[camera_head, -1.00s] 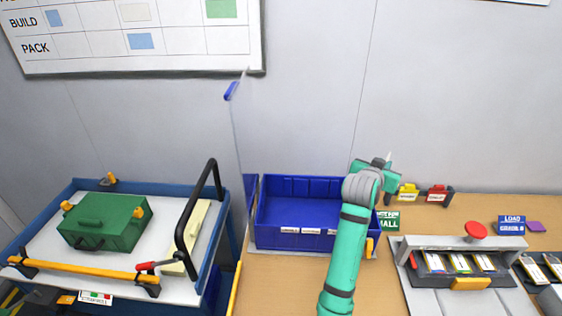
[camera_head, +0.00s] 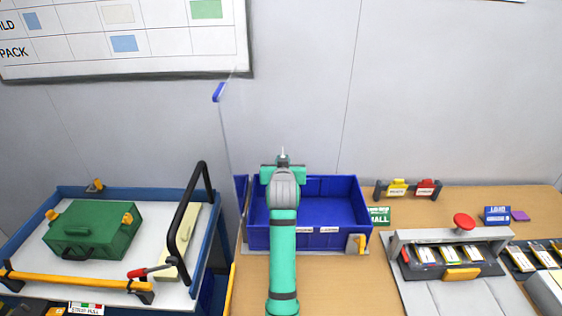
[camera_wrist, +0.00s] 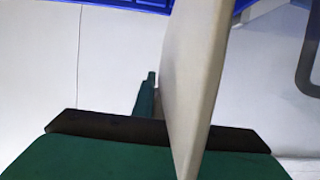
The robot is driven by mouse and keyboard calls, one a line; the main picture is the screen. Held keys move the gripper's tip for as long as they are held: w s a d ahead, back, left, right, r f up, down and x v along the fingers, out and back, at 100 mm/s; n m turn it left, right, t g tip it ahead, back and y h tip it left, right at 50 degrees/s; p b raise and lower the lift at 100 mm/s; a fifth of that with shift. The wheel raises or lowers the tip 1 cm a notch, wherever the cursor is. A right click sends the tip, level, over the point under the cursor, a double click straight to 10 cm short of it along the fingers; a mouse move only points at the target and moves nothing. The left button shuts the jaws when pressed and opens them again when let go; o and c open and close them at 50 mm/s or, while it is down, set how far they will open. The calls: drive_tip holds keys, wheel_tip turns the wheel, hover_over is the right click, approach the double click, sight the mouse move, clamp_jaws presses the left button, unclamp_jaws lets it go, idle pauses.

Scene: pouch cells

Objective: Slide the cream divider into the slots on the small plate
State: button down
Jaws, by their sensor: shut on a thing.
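My gripper (camera_head: 283,160) is over the left part of the blue bin, seen from behind my arm. In the wrist view it is shut on the cream divider (camera_wrist: 195,75), a thin pale panel that stands edge-on between the dark pads and runs up out of the picture. The divider is clear of any slot in what shows. In the head view my gripper and arm hide most or all of it. I cannot make out the slotted small plate; a green sign ending in "MALL" (camera_head: 379,215) stands right of the bin.
The blue bin (camera_head: 335,186) stands at the back of the wooden table (camera_head: 345,285). A clear upright panel with a blue clip (camera_head: 218,92) is at its left. A cart with a green case (camera_head: 92,228) and black handle (camera_head: 186,215) is further left. A fixture with a red button (camera_head: 464,221) is right.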

drive_tip(key=shift+s+d, duration=0.1)
drive_tip(key=shift+s, duration=0.05)
drive_tip(key=shift+f, duration=2.8)
wheel_tip(320, 180, down, 9)
idle(3.5)
drive_tip(key=c, duration=1.7)
unclamp_jaws()
drive_tip(key=shift+f, duration=0.15)
drive_tip(key=v, duration=1.1)
